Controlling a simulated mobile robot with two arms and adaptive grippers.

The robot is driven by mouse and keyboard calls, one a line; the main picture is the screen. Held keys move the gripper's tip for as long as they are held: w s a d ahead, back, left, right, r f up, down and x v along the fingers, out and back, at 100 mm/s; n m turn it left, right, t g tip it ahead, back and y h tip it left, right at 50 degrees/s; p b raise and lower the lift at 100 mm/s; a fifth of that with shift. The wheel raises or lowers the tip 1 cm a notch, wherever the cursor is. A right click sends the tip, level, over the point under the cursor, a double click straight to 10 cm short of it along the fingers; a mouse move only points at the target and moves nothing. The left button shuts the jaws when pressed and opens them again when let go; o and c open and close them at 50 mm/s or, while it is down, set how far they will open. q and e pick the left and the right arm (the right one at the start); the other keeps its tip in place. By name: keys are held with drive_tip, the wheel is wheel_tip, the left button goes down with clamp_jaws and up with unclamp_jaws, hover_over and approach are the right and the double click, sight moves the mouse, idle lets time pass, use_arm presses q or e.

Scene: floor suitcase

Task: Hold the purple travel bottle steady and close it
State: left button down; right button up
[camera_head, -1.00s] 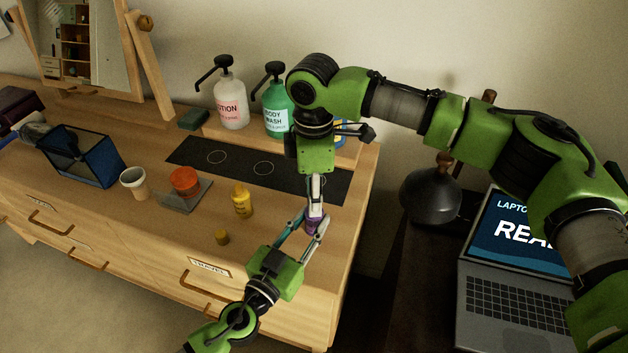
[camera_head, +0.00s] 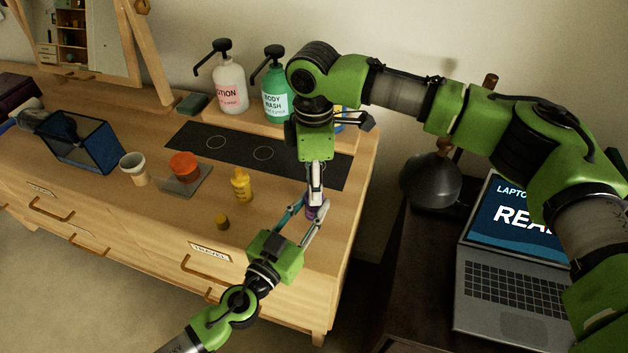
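The purple travel bottle (camera_head: 311,213) is at the right end of the wooden dresser top, mostly hidden by both grippers. My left gripper (camera_head: 305,211) comes from the lower left, with its fingers on either side of the bottle and apparently gripping it. My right gripper (camera_head: 315,199) points down from above, with its fingertips at the bottle's top. Its fingers are seen edge-on, so I cannot tell their gap or whether a cap is between them. A yellow bottle (camera_head: 242,186) stands to the left, with a small yellow-brown cap (camera_head: 222,222) in front of it.
A black mat (camera_head: 235,153) lies behind. Lotion (camera_head: 231,88) and body wash (camera_head: 276,97) pump bottles stand at the back. An orange-red container (camera_head: 184,166), a beige cup (camera_head: 134,168) and a blue-sided box (camera_head: 83,145) are left. A laptop (camera_head: 510,265) stands right.

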wheel_tip(320, 180, up, 12)
idle(0.7)
use_arm(q)
drive_tip(key=c, duration=1.5)
unclamp_jaws()
drive_tip(key=shift+s, duration=0.1)
drive_tip(key=v, duration=1.2)
